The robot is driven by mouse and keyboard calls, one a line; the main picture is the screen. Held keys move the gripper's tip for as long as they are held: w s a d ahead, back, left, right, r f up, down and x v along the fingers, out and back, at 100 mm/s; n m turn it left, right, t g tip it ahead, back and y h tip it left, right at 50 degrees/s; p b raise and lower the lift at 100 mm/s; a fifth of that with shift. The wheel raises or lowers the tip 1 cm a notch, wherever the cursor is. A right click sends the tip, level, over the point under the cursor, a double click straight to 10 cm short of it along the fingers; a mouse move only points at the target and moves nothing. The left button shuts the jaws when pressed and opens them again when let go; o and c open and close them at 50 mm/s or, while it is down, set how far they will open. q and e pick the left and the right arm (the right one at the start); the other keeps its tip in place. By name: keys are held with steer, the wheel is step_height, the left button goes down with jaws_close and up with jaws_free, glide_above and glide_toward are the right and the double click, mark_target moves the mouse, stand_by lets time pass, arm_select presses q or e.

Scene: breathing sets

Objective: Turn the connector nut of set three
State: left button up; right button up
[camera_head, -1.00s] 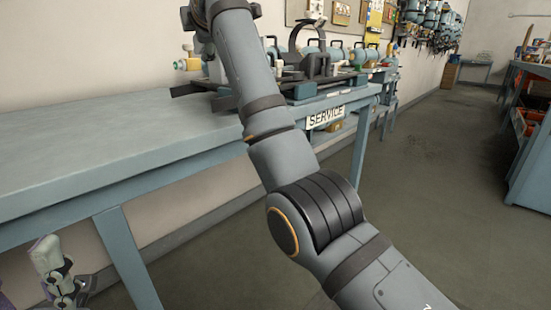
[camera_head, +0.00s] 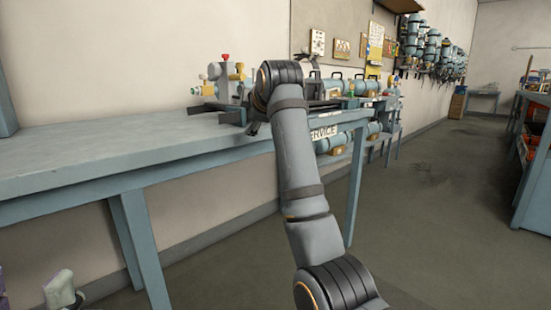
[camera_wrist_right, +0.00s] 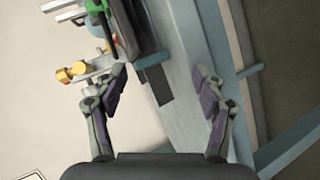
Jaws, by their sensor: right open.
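Breathing sets with blue cylinders (camera_head: 351,87) lie on the far end of the blue bench (camera_head: 130,150). Nearest is a valve with a red knob (camera_head: 225,57) and brass fittings (camera_head: 237,72). In the right wrist view a brass knob (camera_wrist_right: 70,73) and a green part (camera_wrist_right: 99,18) show at upper left. I cannot tell which part is set three's connector nut. My right gripper (camera_wrist_right: 160,78) is open and empty, with the brass knob outside its left finger; in the head view it is mostly hidden by my arm. My left gripper (camera_head: 34,291) shows partly at lower left, fingers apart.
A SERVICE sign (camera_head: 324,132) hangs on the bench's front edge. More cylinders hang on the wall (camera_head: 432,38) farther back. The near bench top is bare. Floor is clear to the right, up to a blue shelf unit (camera_head: 530,165).

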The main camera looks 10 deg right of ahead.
steer(key=d+f+m+g, duration=0.1)
steer(key=d+f, duration=0.3)
steer(key=f, duration=0.6)
steer(key=shift+w+d+f+m+h, duration=0.15)
steer(key=shift+m+h, duration=0.15)
steer(key=shift+m, duration=0.5)
